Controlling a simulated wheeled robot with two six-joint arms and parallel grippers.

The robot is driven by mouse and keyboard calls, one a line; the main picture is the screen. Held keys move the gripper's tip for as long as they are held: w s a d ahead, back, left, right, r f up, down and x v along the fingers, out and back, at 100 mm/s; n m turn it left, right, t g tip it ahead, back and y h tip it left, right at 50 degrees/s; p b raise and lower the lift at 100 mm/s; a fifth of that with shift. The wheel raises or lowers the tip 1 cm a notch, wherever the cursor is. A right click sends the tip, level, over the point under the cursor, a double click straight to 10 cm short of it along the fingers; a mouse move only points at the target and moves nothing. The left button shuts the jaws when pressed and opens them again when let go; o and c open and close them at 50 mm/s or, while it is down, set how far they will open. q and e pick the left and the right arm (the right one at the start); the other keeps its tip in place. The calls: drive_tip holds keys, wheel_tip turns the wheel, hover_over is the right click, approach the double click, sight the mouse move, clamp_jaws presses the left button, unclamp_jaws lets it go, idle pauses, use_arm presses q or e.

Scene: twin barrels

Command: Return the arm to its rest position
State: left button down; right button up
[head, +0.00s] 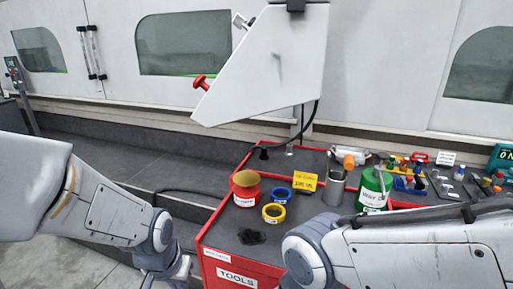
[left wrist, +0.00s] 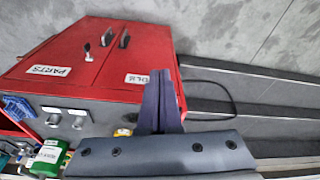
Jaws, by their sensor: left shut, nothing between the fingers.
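My left arm (head: 120,215) comes in from the left in the head view and bends down beside the red cart; its gripper is below the frame edge there. In the left wrist view my left gripper (left wrist: 160,100) is shut with its dark fingers together and nothing between them. The floor and the red cart lie beyond it. My right arm (head: 400,250) reaches in from the lower right across the cart's front edge. Its gripper is not in view.
The red tool cart (head: 215,232) holds a red pot (head: 246,195), blue ring (head: 278,196), yellow ring (head: 273,213), green can (head: 374,190) and metal cup (head: 334,190). A white angled panel (head: 270,70) hangs above. Grey floor (head: 95,270) is clear at the lower left.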

use_arm(q)
drive_tip(key=s+d+r+m+g, duration=0.1)
drive_tip(key=s+d+r+m, duration=0.1)
drive_tip(key=s+d, duration=0.3)
drive_tip(key=s+d+r+m+g, duration=0.1)
drive_tip(key=s+d+r+m, duration=0.2)
drive_tip(key=s+d, duration=0.3)
drive_tip(key=shift+s+m+h, duration=0.4)
drive_tip(key=shift+s+m, duration=0.3)
drive_tip(key=shift+s, duration=0.15)
drive_tip(key=shift+d, duration=0.1)
idle(1.0)
